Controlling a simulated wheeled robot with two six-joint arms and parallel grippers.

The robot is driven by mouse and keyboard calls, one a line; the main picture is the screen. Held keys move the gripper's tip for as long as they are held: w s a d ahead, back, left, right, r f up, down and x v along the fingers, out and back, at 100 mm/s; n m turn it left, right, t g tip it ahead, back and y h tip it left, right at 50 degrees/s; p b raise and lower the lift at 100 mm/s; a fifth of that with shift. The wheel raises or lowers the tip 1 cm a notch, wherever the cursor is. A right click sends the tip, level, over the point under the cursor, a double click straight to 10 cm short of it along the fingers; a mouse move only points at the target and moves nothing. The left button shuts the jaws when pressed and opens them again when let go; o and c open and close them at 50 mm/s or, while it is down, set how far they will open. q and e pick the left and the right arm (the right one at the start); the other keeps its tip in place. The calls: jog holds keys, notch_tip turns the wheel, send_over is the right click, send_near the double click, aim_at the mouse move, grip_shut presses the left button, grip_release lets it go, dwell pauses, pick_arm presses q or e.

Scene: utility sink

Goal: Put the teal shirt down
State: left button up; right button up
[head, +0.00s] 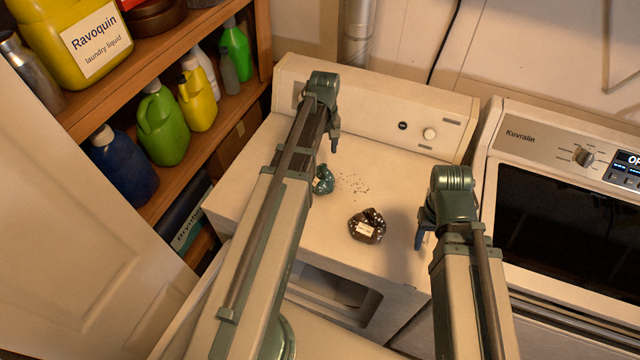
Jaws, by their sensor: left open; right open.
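A small crumpled teal bundle (324,181), which looks like the teal shirt, lies on the white top of the left machine (400,185). My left arm covers part of it. My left gripper (334,146) is open, pointing down above the back of this top, beyond the bundle and apart from it in the picture. My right gripper (422,240) is open and low at the right front edge of the top. Its fingers are mostly hidden by my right arm. No cloth shows in either gripper.
A dark, shiny bundle with a white label (367,226) sits near the front of the top. Dark specks (354,184) are scattered behind it. Wooden shelves with bottles (163,125) stand left; a second machine (565,215) stands right.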

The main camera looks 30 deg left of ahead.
pick_arm(q)
jog(key=shift+f+b, duration=0.65)
jog(key=shift+f, duration=0.6)
pick_arm(e)
jog(key=shift+f, duration=1.2)
pick_arm(q)
jog(key=f+b, duration=0.5)
jog(key=shift+w+d+f, duration=0.15)
jog(key=shift+w, duration=0.1)
pick_arm(e)
send_over(413, 268)
notch_tip(413, 268, down, 5)
jog(key=shift+f, duration=0.2)
jog(key=shift+r, duration=0.1)
pick_arm(q)
grip_shut()
